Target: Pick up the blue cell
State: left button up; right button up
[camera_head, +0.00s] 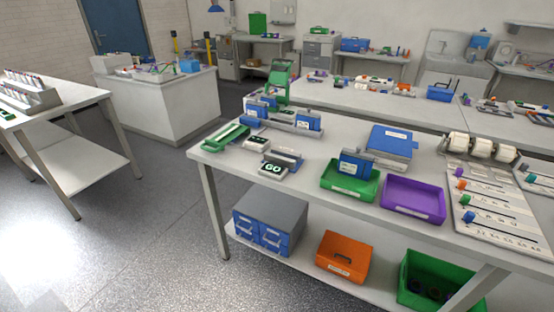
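A blue block with a white label, which looks like a cell (356,162), stands upright in the green tray (341,190) on the near table. Similar blue blocks sit at the two ends of a grey fixture further left, one at its right end (308,120) and one at its left end (256,110). I cannot tell from this view which of them is the blue cell. Neither of my grippers is in view.
A purple tray (413,203) is right of the green tray, and a larger blue box (392,141) is behind. Small devices, one showing "GO" (273,169), are at the table's left. A board with coloured knobs (490,212) is at the right. Open floor lies left.

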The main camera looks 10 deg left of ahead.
aim_at(257, 112)
jog(key=i+j+u, duration=0.15)
jog(key=u, duration=0.3)
jog(key=i+j+u, duration=0.1)
jog(key=u, duration=0.4)
jog(key=i+u, duration=0.2)
jog(key=u, duration=0.25)
jog(key=i+j+u, duration=0.2)
jog(key=i+u, duration=0.15)
jog(key=i, duration=0.4)
jog(key=i+u, duration=0.35)
jog(key=i, duration=0.35)
jog(key=i+l+u, duration=0.35)
jog(key=i, duration=0.4)
jog(key=i+z, duration=0.45)
jog(key=i+j+z, duration=0.45)
jog(key=i, duration=0.2)
jog(key=i+l+z, duration=0.2)
jog(key=z, duration=0.25)
jog(key=i+z, duration=0.35)
jog(key=z, duration=0.15)
jog(key=i+z, duration=0.3)
jog(key=z, duration=0.15)
jog(key=i+z, duration=0.35)
jog(key=i+j+z, duration=0.2)
jog(key=i+z, duration=0.15)
jog(key=i, duration=0.2)
jog(key=i+j+z, duration=0.3)
jog(key=i+l, duration=0.05)
jog(key=i, duration=0.05)
